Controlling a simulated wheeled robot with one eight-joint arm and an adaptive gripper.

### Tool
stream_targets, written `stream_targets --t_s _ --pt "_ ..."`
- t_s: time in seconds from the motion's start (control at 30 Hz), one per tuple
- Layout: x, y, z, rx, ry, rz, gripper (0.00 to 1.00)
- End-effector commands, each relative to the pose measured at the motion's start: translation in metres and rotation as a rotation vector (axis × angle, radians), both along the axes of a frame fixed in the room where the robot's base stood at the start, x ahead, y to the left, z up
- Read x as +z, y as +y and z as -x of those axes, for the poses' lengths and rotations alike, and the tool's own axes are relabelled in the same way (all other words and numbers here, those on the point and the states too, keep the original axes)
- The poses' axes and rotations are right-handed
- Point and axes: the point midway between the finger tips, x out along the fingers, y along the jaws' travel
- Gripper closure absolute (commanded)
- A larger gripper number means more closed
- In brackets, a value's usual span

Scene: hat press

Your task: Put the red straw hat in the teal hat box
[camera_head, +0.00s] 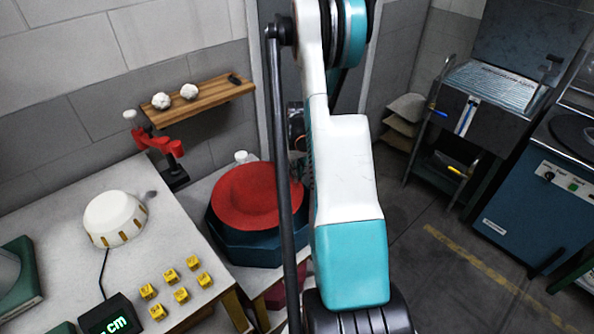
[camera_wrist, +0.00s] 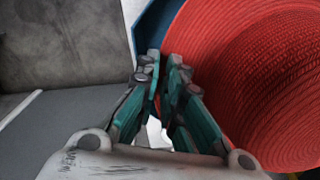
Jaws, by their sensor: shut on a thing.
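The red straw hat (camera_head: 262,190) is at the dark teal hat box (camera_head: 243,243) in the head view, its crown and brim over the box's opening. I cannot tell whether it rests fully inside or is held just above. In the wrist view the hat (camera_wrist: 255,75) fills the right side, with a strip of the blue-teal box (camera_wrist: 150,27) beyond its edge. My gripper (camera_wrist: 166,62) is shut on the hat's brim edge, its fingertips close together there. In the head view my arm hides the gripper and the hat's right side.
On the left table are a white ribbed form (camera_head: 115,218), several yellow blocks (camera_head: 181,295) and a digital display (camera_head: 110,317). A red clamp (camera_head: 160,145) stands at the table's back. A wooden shelf (camera_head: 205,100) holds two white balls. Blue machines (camera_head: 530,205) stand right; floor between is clear.

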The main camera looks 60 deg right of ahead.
Motion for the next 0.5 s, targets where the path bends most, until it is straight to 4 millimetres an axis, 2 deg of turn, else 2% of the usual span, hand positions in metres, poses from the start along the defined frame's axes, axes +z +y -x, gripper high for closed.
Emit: stream_targets --t_s 0.5 --pt "-0.05 0.0 0.0 0.0 0.0 0.0 1.0"
